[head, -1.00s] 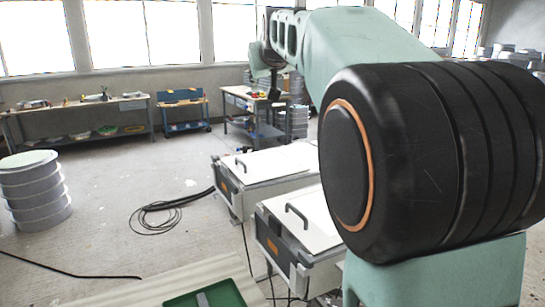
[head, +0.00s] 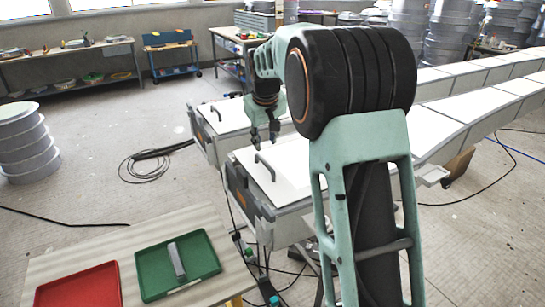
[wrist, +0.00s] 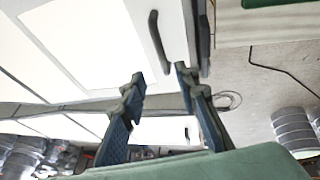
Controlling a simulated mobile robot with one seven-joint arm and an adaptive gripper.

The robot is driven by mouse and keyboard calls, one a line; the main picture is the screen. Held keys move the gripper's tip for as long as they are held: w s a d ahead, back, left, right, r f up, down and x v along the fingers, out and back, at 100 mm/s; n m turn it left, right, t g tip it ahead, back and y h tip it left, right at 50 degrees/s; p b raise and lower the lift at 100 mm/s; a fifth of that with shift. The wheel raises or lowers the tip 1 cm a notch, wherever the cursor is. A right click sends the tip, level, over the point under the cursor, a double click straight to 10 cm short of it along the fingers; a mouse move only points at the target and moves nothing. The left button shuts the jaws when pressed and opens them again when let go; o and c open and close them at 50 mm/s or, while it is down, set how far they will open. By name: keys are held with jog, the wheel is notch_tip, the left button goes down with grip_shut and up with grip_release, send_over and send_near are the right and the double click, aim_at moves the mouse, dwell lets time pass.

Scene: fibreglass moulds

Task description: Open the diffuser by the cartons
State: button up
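Two white-lidded grey boxes, likely the diffusers, stand in the head view. The nearer box (head: 293,168) has a dark bar handle (head: 264,167) on its lid and an orange patch on its front. The farther box (head: 231,118) also has a lid handle (head: 215,112). Both lids look shut. My gripper (head: 264,140) points down above the nearer box. In the wrist view my gripper (wrist: 160,77) is open and empty, with a dark handle (wrist: 154,38) beyond the fingertips, apart from them.
A table in front holds a green tray (head: 207,262) with a grey bar and a red tray (head: 80,290). Cables (head: 150,162) lie on the floor. Grey round stacks (head: 23,150) stand at left. Workbenches (head: 90,68) line the back. Open floor lies at left.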

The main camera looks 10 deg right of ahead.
aim_at(265, 161)
jog(key=p+x, duration=0.1)
jog(key=x, duration=0.9)
jog(key=shift+w+f, duration=0.1)
jog(key=shift+f, duration=0.3)
jog(key=shift+c, duration=0.3)
grip_shut()
